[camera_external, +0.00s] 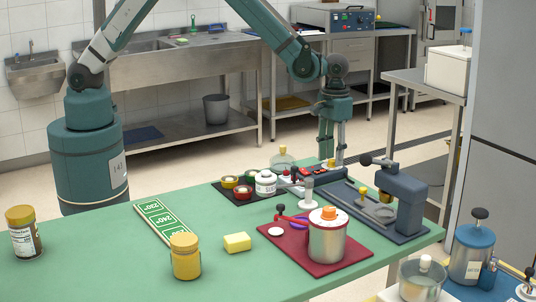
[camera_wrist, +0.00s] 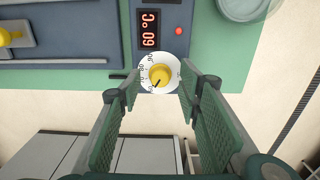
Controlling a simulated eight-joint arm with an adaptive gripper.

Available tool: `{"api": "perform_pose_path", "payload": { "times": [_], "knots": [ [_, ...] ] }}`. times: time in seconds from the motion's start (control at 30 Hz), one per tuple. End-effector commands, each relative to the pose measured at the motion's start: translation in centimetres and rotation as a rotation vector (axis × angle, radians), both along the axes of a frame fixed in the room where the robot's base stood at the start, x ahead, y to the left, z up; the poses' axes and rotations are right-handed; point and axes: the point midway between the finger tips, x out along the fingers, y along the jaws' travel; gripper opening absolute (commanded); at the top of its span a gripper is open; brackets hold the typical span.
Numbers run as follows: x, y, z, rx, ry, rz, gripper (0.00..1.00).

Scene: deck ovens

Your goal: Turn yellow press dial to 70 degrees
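The yellow dial (camera_wrist: 160,75) shows in the wrist view on a white round scale plate (camera_wrist: 146,62) with dark tick numbers. A dark pointer mark on the dial points toward the lower left. Next to it is a red-lit display (camera_wrist: 149,28), turned sideways; it seems to read 60 °C. My gripper (camera_wrist: 160,92) is open, with one green finger on each side of the dial and visible gaps; I cannot tell whether either finger touches it. In the external view my gripper (camera_external: 334,160) points down at the table's far edge, where a small yellow part (camera_external: 331,163) shows.
The dark press (camera_external: 402,200) stands to the right. A red mat (camera_external: 275,250) with a metal pot (camera_external: 327,240) lies nearer the front. A white jar (camera_external: 266,183) stands left of my gripper. A red button (camera_wrist: 179,59) sits beside the dial. The green table (camera_external: 130,260) is mostly clear at front left.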

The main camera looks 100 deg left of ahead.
Motion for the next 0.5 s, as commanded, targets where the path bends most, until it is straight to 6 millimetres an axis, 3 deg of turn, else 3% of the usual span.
{"api": "perform_pose_path", "payload": {
  "times": [0.43,0.5],
  "knots": [
    [-0.01,0.00,-0.75,0.000,0.000,0.000,0.35],
    [-0.01,0.00,-0.76,0.000,0.000,0.000,0.28]
  ]
}}
